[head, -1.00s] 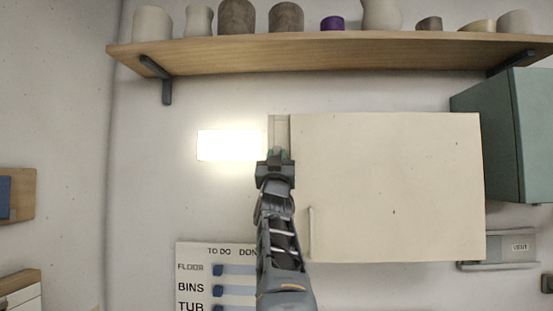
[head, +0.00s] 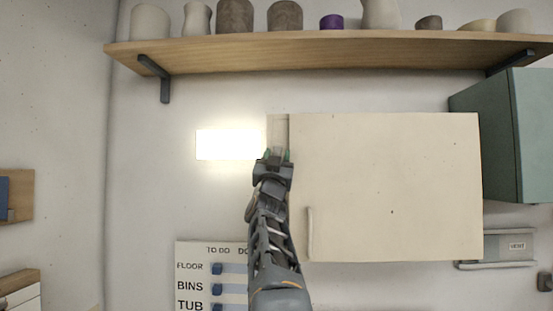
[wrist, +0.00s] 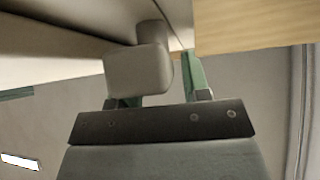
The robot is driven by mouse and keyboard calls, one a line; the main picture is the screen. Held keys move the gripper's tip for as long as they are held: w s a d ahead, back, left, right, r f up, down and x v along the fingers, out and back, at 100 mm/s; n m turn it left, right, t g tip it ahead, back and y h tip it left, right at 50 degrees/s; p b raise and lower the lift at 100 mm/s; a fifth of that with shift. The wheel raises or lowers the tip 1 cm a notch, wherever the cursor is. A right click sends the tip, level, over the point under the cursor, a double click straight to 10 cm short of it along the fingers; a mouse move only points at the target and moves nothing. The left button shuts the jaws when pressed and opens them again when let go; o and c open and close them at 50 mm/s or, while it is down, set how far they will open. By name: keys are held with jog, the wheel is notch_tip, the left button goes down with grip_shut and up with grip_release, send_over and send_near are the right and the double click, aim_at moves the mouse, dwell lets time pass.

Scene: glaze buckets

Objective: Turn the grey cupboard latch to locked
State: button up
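The grey latch (wrist: 138,74) shows large in the wrist view as a blocky knob on a short round stem under the cupboard's face. In the head view only a small pale part of it (head: 277,152) shows between my fingertips, at the left edge of the cream cupboard door (head: 390,180). My gripper (head: 277,156) is at the latch, its green fingers apart.
A wooden shelf (head: 220,50) with several pots runs above the cupboard. A bright panel (head: 228,145) is left of my gripper. A door handle (head: 310,233) is at lower left of the door. A green cabinet (head: 487,145) stands at right.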

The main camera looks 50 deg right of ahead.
jog(key=shift+o, duration=0.4)
jog(key=shift+n+t+y, duration=0.4)
jog(key=shift+n+t, duration=0.1)
jog(key=shift+n, duration=0.2)
jog(key=shift+f+n+t+y+b, duration=0.1)
jog(key=shift+n+t+y+b, duration=0.25)
jog(key=shift+n, duration=0.25)
jog(key=s+a+f+n+t+y+b, duration=0.1)
jog(key=s+a+f+t+b, duration=0.1)
jog(key=s+a+f+b, duration=0.55)
jog(key=w+a+f+n+y, duration=0.2)
jog(key=w+a+f+y, duration=0.1)
jog(key=f, duration=0.3)
jog(key=w+a+f+n+y, duration=0.2)
jog(key=w+a+f+y, duration=0.2)
jog(key=f+y, duration=0.2)
jog(key=w+a+f+n+y, duration=0.2)
jog(key=w+a+f+y, duration=0.1)
jog(key=f, duration=0.5)
jog(key=shift+w+a+n+y, duration=0.3)
jog(key=shift+w+y, duration=0.25)
jog(key=shift+y, duration=0.2)
